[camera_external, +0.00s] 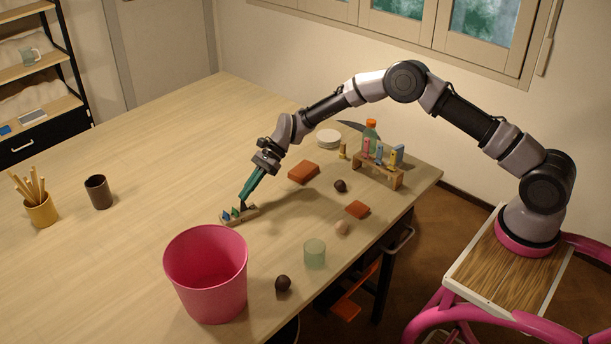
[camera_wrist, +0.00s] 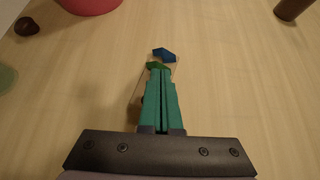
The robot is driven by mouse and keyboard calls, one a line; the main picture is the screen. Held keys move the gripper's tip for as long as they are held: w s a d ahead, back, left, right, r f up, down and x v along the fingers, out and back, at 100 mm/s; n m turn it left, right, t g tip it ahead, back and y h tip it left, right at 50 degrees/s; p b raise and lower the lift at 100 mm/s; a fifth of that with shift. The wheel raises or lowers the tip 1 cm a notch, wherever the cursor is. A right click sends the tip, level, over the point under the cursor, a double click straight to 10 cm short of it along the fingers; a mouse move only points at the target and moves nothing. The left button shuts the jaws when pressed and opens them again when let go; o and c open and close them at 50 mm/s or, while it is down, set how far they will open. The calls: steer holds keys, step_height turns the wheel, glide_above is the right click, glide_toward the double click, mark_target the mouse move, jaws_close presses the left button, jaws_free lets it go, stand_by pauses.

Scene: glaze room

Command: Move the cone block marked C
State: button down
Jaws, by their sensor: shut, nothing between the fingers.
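A small pale block (camera_external: 227,221) with several coloured cones stands on the table behind the pink bin in the external view. In the wrist view its blue cone (camera_wrist: 164,54) and green cone (camera_wrist: 153,65) show just past my fingertips. No letter C is readable on it. My gripper (camera_external: 243,205) points down at the block's right end, its green fingers shut and empty. In the wrist view the shut fingers (camera_wrist: 157,72) cover much of the block. I cannot tell whether they touch it.
The pink bin (camera_external: 207,275) stands close in front of the block. A wooden rack (camera_external: 379,174) with coloured pieces is at right. A brown cup (camera_external: 98,192) is left; the middle-back is clear.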

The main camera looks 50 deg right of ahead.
steer(key=d, duration=0.9)
steer(key=d+f, duration=0.1)
steer(key=d, duration=0.4)
steer(key=shift+s+d, duration=0.1)
steer(key=shift+r, duration=0.75)
steer(key=d, duration=1.1)
steer(key=shift+d+r, duration=0.2)
steer(key=s+d+r+n+t+h, duration=0.1)
steer(key=s+r+n+h, duration=0.25)
steer(key=s+r, duration=0.8)
steer(key=s+d+r+n+t+h, duration=0.15)
steer(key=s+r+n, duration=0.4)
steer(key=r, duration=1.05)
steer(key=s+d+r+n+t+h, duration=0.1)
steer(key=s+d, duration=0.1)
steer(key=s, duration=0.7)
steer(key=s+d+r+n+t+h, duration=0.1)
steer(key=s+d+r+n+t, duration=0.1)
steer(key=s, duration=0.7)
steer(key=s+d+r+n+t+h, duration=0.1)
steer(key=s+d+h, duration=0.1)
steer(key=s, duration=0.8)
steer(key=shift+d+r+n+t, duration=0.2)
steer(key=shift+r+n+t, duration=0.1)
steer(key=shift+n+t, duration=0.1)
